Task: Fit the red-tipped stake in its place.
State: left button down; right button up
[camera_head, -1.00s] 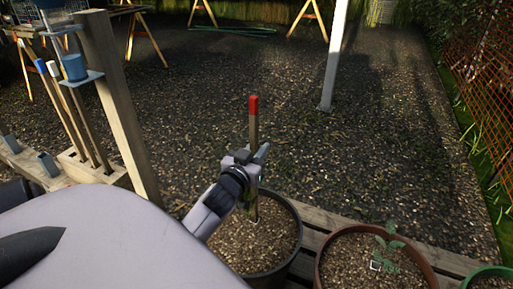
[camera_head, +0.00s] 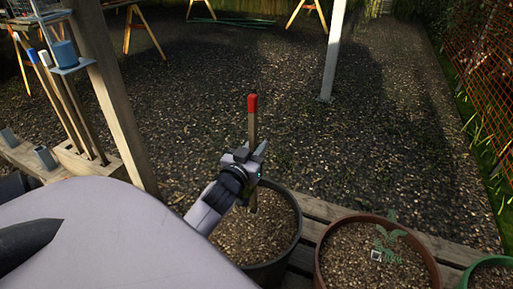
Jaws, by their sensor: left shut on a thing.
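The red-tipped stake (camera_head: 252,125) stands close to upright in the middle of the head view, its red tip up. My left gripper (camera_head: 254,158) is shut on it below the tip, above a dark pot (camera_head: 291,238) filled with brown bark-like soil. The stake's lower end shows below the gripper against the pot's soil; I cannot tell whether it is in the soil or just above it. The gripper and wrist hide part of the shaft and of the pot's left rim. My right gripper is not in view.
A brown pot (camera_head: 427,257) with a small seedling and a green pot (camera_head: 470,272) stand to the right on wooden slats (camera_head: 320,208). At left are a wooden post (camera_head: 112,100), a blue cup (camera_head: 65,52) and blue- and white-tipped stakes (camera_head: 66,90) in a wooden block.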

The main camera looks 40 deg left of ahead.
pick_arm(q)
notch_tip(320, 180, down, 3)
jog(key=shift+r+b, duration=0.1)
jog(key=shift+b, duration=0.8)
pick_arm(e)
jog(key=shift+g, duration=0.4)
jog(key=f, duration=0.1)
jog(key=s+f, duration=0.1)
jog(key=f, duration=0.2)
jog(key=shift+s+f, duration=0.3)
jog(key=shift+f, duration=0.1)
pick_arm(q)
jog(key=c, duration=0.9)
grip_release()
jog(key=shift+p+v, duration=1.05)
jog(key=shift+v, duration=2.55)
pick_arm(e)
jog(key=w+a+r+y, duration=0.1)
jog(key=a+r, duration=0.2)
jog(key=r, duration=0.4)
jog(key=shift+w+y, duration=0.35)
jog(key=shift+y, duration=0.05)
pick_arm(q)
jog(key=shift+r, duration=0.1)
